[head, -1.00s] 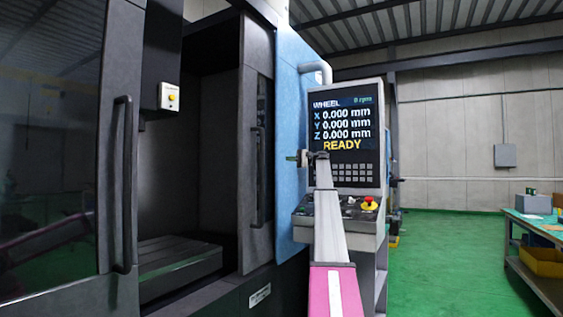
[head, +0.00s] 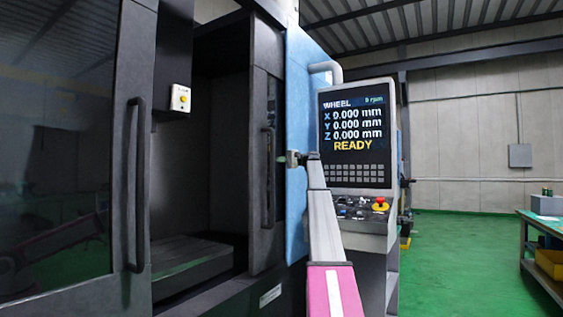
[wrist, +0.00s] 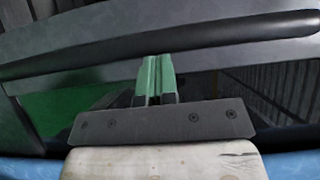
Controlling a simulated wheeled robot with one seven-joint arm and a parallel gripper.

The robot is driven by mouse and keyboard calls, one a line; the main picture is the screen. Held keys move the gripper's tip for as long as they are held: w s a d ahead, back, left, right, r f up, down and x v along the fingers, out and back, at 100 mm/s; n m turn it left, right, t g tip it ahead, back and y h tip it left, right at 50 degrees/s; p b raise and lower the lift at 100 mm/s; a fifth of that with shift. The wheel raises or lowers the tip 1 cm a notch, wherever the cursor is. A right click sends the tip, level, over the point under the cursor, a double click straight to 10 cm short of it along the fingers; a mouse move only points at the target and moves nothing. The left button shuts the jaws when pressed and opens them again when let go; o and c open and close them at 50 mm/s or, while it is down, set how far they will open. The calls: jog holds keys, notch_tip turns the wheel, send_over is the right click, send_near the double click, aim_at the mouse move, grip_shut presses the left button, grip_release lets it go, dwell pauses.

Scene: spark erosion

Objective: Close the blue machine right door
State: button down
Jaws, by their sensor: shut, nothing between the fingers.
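The right door (head: 262,110) of the blue machine is a narrow dark panel beside the blue side panel (head: 298,90). It stands open, with the dark opening to its left. Its upright black handle (head: 268,178) is on its face. My gripper (head: 289,159) is just right of this handle in the head view, in front of the door's right side. In the wrist view a dark bar, apparently the handle (wrist: 120,50), crosses just beyond my gripper's green fingers (wrist: 155,62). The fingers are shut and empty. I cannot tell whether they touch the bar.
The left door (head: 70,150) with its own handle (head: 137,185) is at the left. The control panel (head: 355,140) stands close right of my arm. A work table (head: 540,222) is at the far right. Green floor (head: 460,260) between is clear.

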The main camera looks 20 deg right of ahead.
jog(key=s+a, duration=1.6)
jog(key=a, duration=0.5)
jog(key=s+a, duration=1.7)
jog(key=a, duration=0.5)
jog(key=shift+s+r, duration=0.2)
